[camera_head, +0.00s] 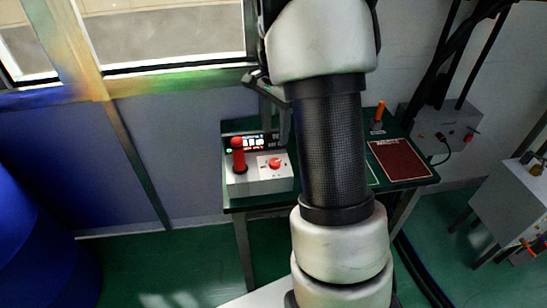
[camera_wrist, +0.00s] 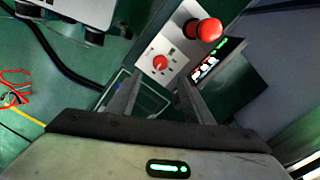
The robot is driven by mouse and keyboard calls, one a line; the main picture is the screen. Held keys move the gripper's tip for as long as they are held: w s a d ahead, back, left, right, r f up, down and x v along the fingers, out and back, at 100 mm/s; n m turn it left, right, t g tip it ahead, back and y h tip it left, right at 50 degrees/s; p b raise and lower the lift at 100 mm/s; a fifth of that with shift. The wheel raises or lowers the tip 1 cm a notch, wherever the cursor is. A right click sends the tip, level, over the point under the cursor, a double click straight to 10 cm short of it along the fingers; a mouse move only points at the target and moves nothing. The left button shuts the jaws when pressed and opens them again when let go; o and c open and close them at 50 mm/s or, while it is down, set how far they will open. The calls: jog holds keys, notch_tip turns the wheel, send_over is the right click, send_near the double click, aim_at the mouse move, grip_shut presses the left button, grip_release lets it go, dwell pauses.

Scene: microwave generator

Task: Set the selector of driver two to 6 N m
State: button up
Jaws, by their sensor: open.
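A grey control box (camera_head: 258,180) stands on the green table at its left end. A red selector knob (camera_head: 275,163) with dark marks around it sits on its top face; it also shows in the wrist view (camera_wrist: 160,63). The marks are too small to read, so I cannot tell the setting or which driver it belongs to. A taller red handle (camera_head: 239,156) stands left of the knob. My gripper (camera_wrist: 158,84) is open and empty, its fingers pointing toward the box, with the knob just beyond the fingertips. No contact with the knob is visible.
A lit display (camera_wrist: 205,68) stands behind the box. An orange-handled tool (camera_head: 380,112) and a dark red mat (camera_head: 400,160) are at the table's right. The window wall is close behind. My arm hides the table's middle.

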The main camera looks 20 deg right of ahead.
aim_at(275, 161)
notch_tip(275, 161, down, 11)
jog(key=shift+f+b, duration=0.1)
jog(key=shift+b, duration=0.4)
jog(key=c, duration=1.1)
jog(key=shift+o, duration=0.2)
jog(key=shift+n, duration=0.4)
jog(key=n, duration=0.2)
jog(key=shift+n, duration=2.4)
